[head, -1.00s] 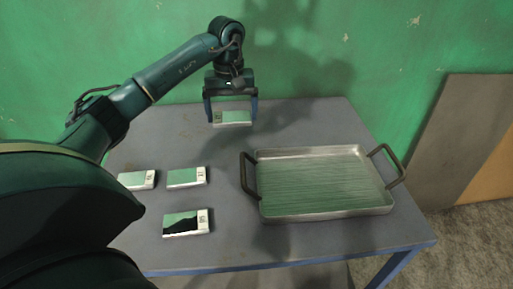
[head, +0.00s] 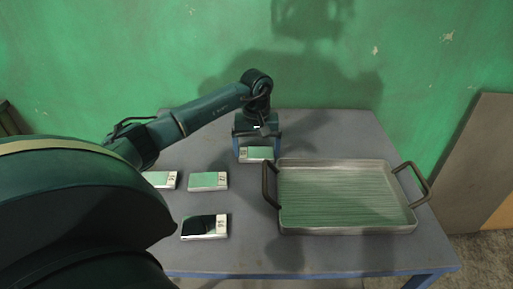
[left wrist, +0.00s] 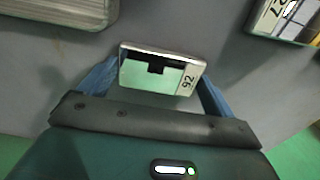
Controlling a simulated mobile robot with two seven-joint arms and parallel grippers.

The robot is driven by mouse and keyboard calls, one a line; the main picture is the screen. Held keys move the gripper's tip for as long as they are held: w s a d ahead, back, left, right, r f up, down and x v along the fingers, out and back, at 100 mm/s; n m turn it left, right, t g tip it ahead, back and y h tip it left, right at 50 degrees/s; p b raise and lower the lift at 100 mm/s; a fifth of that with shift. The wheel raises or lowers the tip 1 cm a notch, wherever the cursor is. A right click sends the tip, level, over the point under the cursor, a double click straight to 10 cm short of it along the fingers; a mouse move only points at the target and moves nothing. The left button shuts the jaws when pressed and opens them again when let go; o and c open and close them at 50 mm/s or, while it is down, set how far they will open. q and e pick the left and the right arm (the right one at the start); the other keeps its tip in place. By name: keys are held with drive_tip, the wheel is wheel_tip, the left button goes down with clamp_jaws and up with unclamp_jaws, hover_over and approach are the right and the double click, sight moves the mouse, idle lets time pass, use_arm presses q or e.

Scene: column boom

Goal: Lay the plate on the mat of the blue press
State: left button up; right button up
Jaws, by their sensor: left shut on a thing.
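My left gripper (head: 257,158) is shut on a small plate (head: 257,154), green-faced with a pale end, at the back of the table, left of the tray. In the left wrist view the plate (left wrist: 150,74) sits between the two blue fingers and bears the number 92 and a dark notched shape. I cannot tell whether it touches the table. Three similar plates lie on the table: one (head: 160,180) partly hidden by my arm, one (head: 208,181) beside it, and one with a black shape (head: 205,228) in front. I see no blue press or mat. My right gripper is not in view.
A metal tray (head: 345,229) with a ridged, greenish inside and two dark raised handles takes up the right of the grey table (head: 255,262). The green wall stands close behind. Boards (head: 478,170) lean at the right. The table's front strip is clear.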

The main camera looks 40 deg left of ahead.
use_arm(q)
drive_tip(key=shift+f, duration=0.1)
drive_tip(key=o, duration=1.2)
drive_tip(key=shift+c, duration=0.2)
